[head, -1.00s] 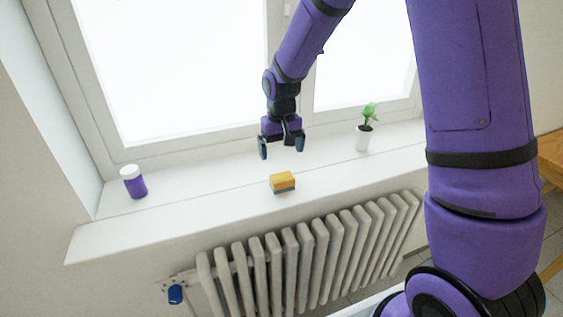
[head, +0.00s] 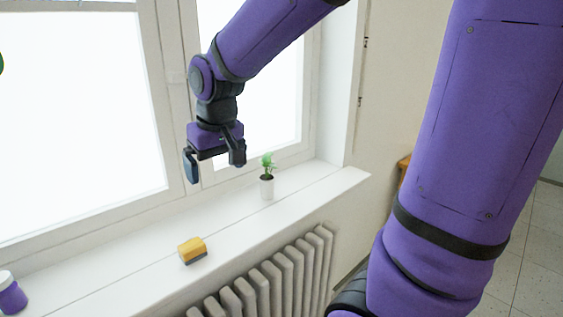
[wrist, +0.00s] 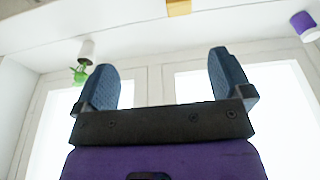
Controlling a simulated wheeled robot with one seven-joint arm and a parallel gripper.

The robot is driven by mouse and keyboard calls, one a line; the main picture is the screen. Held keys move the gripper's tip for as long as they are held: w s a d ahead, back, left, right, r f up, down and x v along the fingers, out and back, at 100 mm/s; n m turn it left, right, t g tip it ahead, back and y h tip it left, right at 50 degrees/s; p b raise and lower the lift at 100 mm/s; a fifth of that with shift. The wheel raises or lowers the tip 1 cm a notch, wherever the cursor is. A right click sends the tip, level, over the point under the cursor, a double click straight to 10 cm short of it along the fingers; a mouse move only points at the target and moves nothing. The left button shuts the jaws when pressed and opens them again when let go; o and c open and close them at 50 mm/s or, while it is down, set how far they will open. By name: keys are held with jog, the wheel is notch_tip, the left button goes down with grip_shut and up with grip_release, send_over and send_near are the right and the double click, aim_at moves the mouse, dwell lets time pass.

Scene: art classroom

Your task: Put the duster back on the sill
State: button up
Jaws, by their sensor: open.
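The duster (head: 192,251), a small block with a yellow top and a dark underside, rests on the white window sill (head: 240,238) near its front edge. In the wrist view the duster (wrist: 179,8) shows only in part at the top edge. My gripper (head: 214,172) is open and empty. It is above the sill, in front of the window, and apart from the duster. In the wrist view both fingers (wrist: 160,82) are spread with nothing between them.
A small plant in a white pot (head: 267,187) stands on the sill to the right. A purple jar with a white lid (head: 11,295) stands at the far left. A radiator (head: 275,285) is below the sill. Sill between duster and pot is clear.

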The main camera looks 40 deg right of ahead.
jog(key=s+d+r+t, duration=0.1)
jog(key=s+r, duration=0.1)
jog(key=s, duration=0.6)
jog(key=s+d+r+t, duration=0.1)
jog(key=s+r, duration=0.2)
jog(key=s, duration=0.5)
jog(key=shift+s+d+r+t, duration=0.15)
jog(key=shift+s+d+t, duration=0.15)
jog(key=shift+s+d, duration=0.1)
